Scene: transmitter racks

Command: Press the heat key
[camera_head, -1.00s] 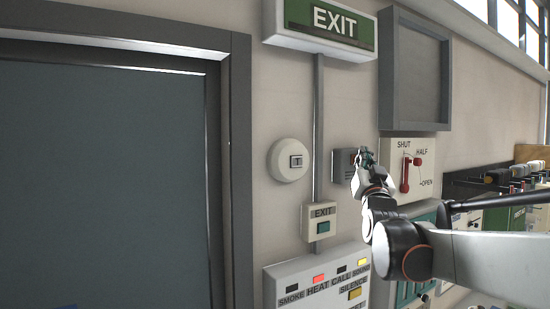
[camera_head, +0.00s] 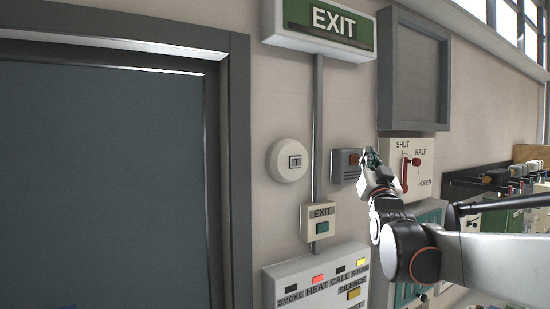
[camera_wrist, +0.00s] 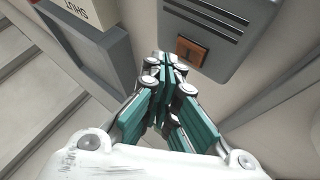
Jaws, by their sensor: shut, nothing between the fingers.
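A grey box (camera_head: 345,166) with dark slots is on the wall below the picture's middle, right of the conduit. It carries a small brown-orange key (camera_head: 354,158); no lettering on it is readable. In the wrist view the same key (camera_wrist: 191,52) sits at the lower edge of the box (camera_wrist: 222,28). My gripper (camera_head: 371,155) is shut and empty, just right of the key in the head view. In the wrist view the fingertips (camera_wrist: 164,60) are close to the key's left side; contact cannot be told. A white panel (camera_head: 290,272) bears the word HEAT below a lit red lamp (camera_head: 318,278).
A SHUT/HALF/OPEN plate with a red lever (camera_head: 406,174) is right behind my gripper. A grey frame (camera_head: 413,70) hangs above it. A conduit (camera_head: 318,120) runs down to a small EXIT button box (camera_head: 319,221). A round switch (camera_head: 290,160) is left.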

